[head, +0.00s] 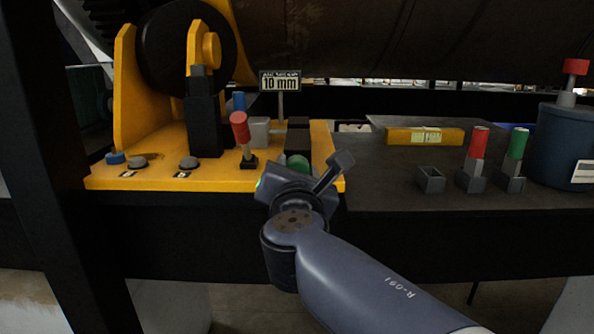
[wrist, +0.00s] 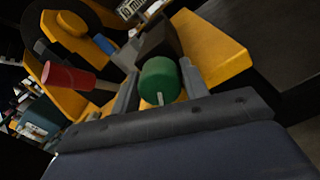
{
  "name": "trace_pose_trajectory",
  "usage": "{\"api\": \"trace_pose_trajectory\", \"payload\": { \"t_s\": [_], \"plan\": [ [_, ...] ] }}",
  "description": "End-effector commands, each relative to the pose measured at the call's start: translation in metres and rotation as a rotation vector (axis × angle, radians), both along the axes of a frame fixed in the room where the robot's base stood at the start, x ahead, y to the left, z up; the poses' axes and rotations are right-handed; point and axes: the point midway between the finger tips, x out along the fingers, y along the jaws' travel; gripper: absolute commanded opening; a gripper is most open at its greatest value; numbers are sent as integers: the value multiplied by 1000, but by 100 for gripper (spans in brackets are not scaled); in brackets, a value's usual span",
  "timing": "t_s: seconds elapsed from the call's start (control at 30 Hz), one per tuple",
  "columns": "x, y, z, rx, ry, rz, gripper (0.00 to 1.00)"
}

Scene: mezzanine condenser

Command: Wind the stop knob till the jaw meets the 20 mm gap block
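A green stop knob (head: 297,163) sits at the front edge of the yellow fixture plate, before a dark block (head: 298,138) that looks like the jaw. My gripper (head: 304,168) is at the knob, fingers spread to either side. In the wrist view the green knob (wrist: 160,80) lies between the two fingers, with a narrow gap on its left; contact on the right cannot be told. A sign (head: 280,82) behind reads 10 mm. A light grey block (head: 259,131) stands left of the dark block; I cannot tell whether it is the gap block.
A red-handled lever (head: 241,132) stands close left of my gripper. Left are a blue button (head: 116,158) and grey buttons. On the dark bench right are a yellow bar (head: 400,136), red (head: 479,143) and green (head: 518,144) handles in sockets, and a blue canister (head: 562,145).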

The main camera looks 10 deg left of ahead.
Motion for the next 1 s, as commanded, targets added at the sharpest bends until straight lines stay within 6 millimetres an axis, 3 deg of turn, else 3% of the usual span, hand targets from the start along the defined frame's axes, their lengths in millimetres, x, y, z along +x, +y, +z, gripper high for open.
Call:
{"api": "trace_pose_trajectory", "payload": {
  "t_s": [0.2, 0.53, 1.0],
  "plan": [
    [0, 0, 0, -1, 0, -1, 59],
    [-7, -2, 0, 0, -1, 0, 59],
    [-87, -22, -1, 1, 0, 4, 59]
  ]
}}
